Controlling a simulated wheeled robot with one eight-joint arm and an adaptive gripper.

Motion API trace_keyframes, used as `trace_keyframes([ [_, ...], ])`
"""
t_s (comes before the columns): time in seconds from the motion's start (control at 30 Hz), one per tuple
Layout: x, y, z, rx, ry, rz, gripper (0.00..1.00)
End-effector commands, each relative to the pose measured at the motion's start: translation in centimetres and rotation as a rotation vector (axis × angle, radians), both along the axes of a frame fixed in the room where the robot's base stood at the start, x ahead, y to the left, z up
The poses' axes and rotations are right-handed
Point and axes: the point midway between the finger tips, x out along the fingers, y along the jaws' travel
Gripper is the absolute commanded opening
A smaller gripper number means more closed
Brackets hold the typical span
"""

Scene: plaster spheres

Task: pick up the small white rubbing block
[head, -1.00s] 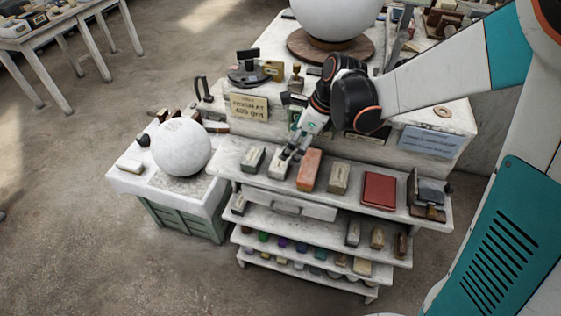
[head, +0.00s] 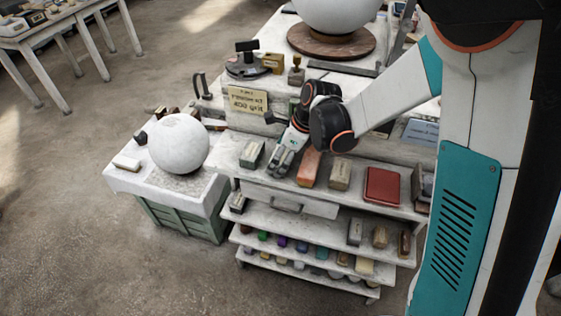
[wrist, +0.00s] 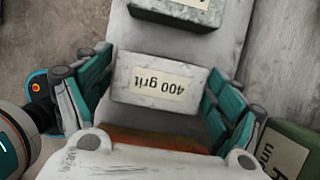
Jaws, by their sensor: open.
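The small white rubbing block (wrist: 158,84), a speckled whitish block labelled "400 grit", lies on the shelf in the middle of the wrist view. My gripper (wrist: 158,76) is open, with one teal-padded finger on each side of the block. A little shelf shows between the block and the fingers; I cannot tell whether either finger touches it. In the head view my gripper (head: 281,164) points down at the top shelf, and its fingers mostly hide the block.
A grey-green block (head: 252,154) lies left of my gripper, and an orange brick (head: 309,168) lies close on its right. Further right are a grey block (head: 340,174) and a red box (head: 382,185). A plaster sphere (head: 179,143) rests on the left bench.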

Motion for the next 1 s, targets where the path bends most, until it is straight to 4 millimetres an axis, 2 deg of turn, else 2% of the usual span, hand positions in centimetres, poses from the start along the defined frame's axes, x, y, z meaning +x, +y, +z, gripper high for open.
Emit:
trace_keyframes([
  [0.1,0.0,0.0,0.1,0.0,0.0,0.0,0.83],
  [0.3,0.0,0.0,0.1,0.0,0.0,0.0,0.38],
  [0.57,0.0,0.0,0.2,0.0,0.0,0.0,0.38],
  [0.73,0.0,0.0,0.9,0.0,0.0,0.0,0.38],
  [0.87,0.0,0.0,2.2,0.001,0.0,0.0,0.38],
  [1.0,0.0,0.0,4.7,0.0,0.0,0.0,0.38],
])
